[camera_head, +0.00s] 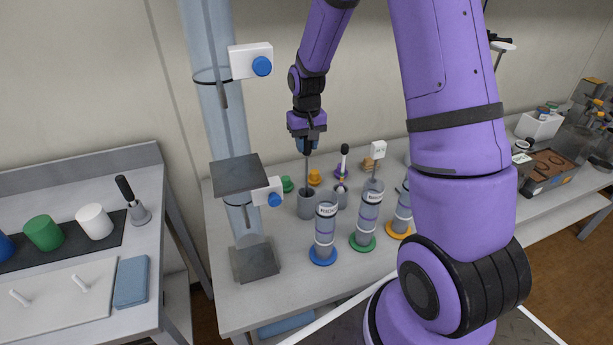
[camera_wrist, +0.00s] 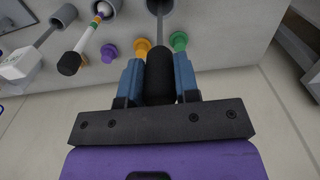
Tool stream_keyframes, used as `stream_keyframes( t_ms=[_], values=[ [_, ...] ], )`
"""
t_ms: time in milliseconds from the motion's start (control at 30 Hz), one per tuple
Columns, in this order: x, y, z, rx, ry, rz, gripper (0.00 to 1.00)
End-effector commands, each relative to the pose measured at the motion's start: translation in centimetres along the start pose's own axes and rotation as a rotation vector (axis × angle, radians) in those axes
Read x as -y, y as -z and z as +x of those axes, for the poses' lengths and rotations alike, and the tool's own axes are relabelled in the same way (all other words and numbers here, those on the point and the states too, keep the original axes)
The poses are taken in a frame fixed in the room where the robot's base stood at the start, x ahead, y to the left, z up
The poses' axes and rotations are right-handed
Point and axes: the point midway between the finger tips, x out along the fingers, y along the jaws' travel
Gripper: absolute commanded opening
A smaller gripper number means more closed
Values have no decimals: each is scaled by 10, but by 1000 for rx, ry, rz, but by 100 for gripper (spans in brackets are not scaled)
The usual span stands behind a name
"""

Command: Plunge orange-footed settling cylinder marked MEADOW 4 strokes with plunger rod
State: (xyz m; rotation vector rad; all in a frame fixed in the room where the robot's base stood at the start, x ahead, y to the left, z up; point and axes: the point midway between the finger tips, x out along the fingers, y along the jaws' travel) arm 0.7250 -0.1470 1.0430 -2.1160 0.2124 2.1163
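The orange-footed settling cylinder (camera_head: 403,212) stands upright on the bench, partly hidden by my arm; I cannot read its label. A blue-footed cylinder (camera_head: 325,232) and a green-footed cylinder (camera_head: 367,222) stand to its left. My gripper (camera_head: 307,146) is above a grey cup (camera_head: 306,206) behind the cylinders. In the wrist view its blue fingers (camera_wrist: 160,72) sit on both sides of the black handle of the plunger rod (camera_wrist: 160,82), closed on it. The thin rod (camera_head: 307,172) points down with its lower end inside the grey cup.
Beside the cup stand a holder with a black-and-white tool (camera_head: 344,160) and another with a white-tagged rod (camera_head: 377,152). Green (camera_head: 287,184), orange (camera_head: 314,177) and purple stoppers sit behind. A clamp stand with a large clear tube (camera_head: 225,110) rises at the left.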

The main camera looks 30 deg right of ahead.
Motion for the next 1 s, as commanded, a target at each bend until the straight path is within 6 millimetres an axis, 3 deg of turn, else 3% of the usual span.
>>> stream_keyframes(
  t_ms=[1000],
  values=[
    [0,0,-13,-1,0,0,14]
  ],
)
